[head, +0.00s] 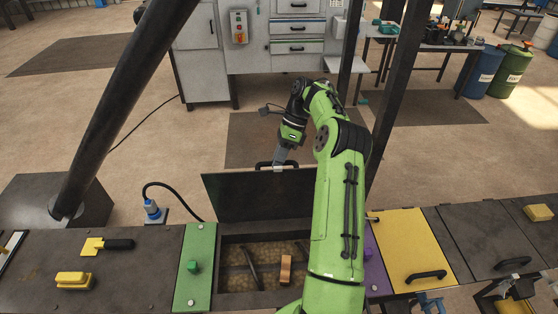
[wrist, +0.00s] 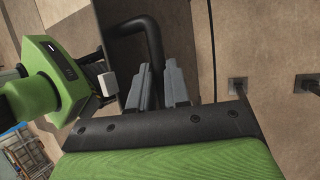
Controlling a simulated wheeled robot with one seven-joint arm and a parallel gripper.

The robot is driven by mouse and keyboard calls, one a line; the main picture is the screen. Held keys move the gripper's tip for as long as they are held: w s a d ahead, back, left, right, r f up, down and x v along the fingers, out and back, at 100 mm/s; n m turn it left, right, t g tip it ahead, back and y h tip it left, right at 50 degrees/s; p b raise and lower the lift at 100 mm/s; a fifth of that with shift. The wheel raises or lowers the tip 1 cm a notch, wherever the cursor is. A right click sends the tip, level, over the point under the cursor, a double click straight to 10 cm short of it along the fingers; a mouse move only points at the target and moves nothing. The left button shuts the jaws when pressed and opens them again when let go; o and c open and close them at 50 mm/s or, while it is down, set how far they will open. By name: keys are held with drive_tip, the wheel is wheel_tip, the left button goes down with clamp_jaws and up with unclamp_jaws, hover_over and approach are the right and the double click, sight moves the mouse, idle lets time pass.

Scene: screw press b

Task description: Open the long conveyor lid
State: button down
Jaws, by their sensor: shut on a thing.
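The long conveyor lid (head: 258,197) is a dark panel raised steeply at the far edge of its opening. Its black handle (head: 264,165) is at the lid's top edge. My gripper (head: 281,160) is at that handle, shut on it. In the wrist view the grey fingers of my gripper (wrist: 160,82) are on either side of the black handle bar (wrist: 150,38). The opening in front of the lid shows a compartment (head: 228,270) with brownish rollers and a wooden block (head: 286,269) inside. My green arm hides the right part of the lid and opening.
A green panel (head: 196,250) is left of the opening; purple (head: 375,270) and yellow (head: 412,245) panels are to its right. A blue plug (head: 152,209) with a black cable stands behind the green panel. Dark slanted posts (head: 125,105) rise left and right. Floor behind the lid is clear.

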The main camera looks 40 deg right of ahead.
drive_tip(key=shift+s+f, duration=0.1)
drive_tip(key=shift+f, duration=0.3)
drive_tip(key=c, duration=1.4)
unclamp_jaws()
drive_tip(key=o, duration=0.3)
drive_tip(key=shift+w+d, duration=0.25)
drive_tip(key=shift+w, duration=0.05)
wheel_tip(320, 180, up, 10)
drive_tip(key=shift+s+a+r, duration=0.1)
drive_tip(key=shift+s+a, duration=0.05)
